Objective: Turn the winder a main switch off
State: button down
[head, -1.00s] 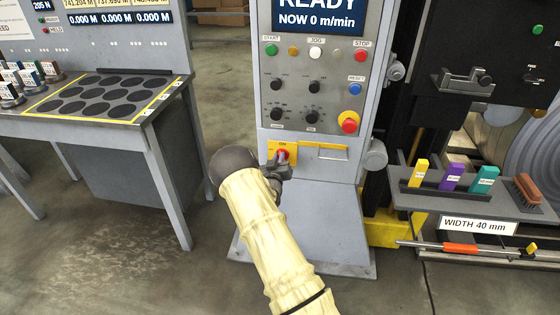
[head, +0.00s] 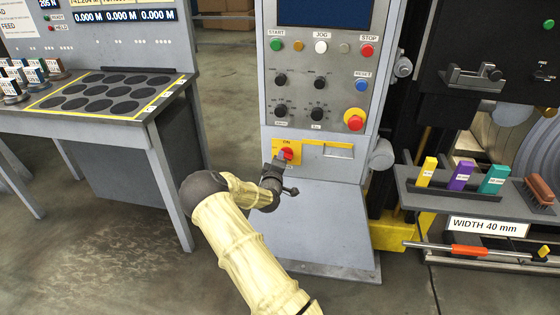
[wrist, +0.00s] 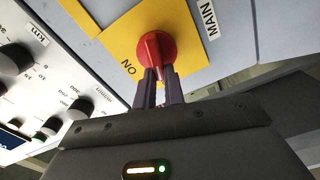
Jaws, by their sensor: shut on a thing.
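The main switch is a red rotary knob (head: 286,154) on a yellow plate (head: 312,150), low on the front of the grey console. In the wrist view the knob (wrist: 157,48) shows large, with "ON" at its lower left and "MAIN" to its right. My gripper (head: 281,160) is at the knob. Its two dark fingers (wrist: 159,85) are shut on the knob's narrow grip, one on each side. In the wrist view the grip points down toward the gripper, away from both labels. The console screen (head: 324,11) is dark blue with no text in the part that shows.
A red stop button (head: 354,119) and several dials sit above the plate. A table (head: 110,108) stands to the left. A shelf (head: 475,200) with coloured blocks and a brush is at the right. Open floor lies between table and console.

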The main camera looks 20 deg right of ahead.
jog(key=shift+a+f+n+b, duration=0.1)
jog(key=shift+f+n+b, duration=0.15)
jog(key=shift+n, duration=0.6)
jog(key=shift+a+f+n+b, duration=0.15)
jog(key=shift+n+b, duration=0.1)
jog(key=shift+n, duration=0.6)
jog(key=shift+d, duration=0.1)
jog(key=c, duration=1.5)
grip_release()
jog(key=p+v, duration=0.1)
jog(key=v, duration=1.6)
jog(key=shift+s+a, duration=0.2)
jog(key=shift+a, duration=0.05)
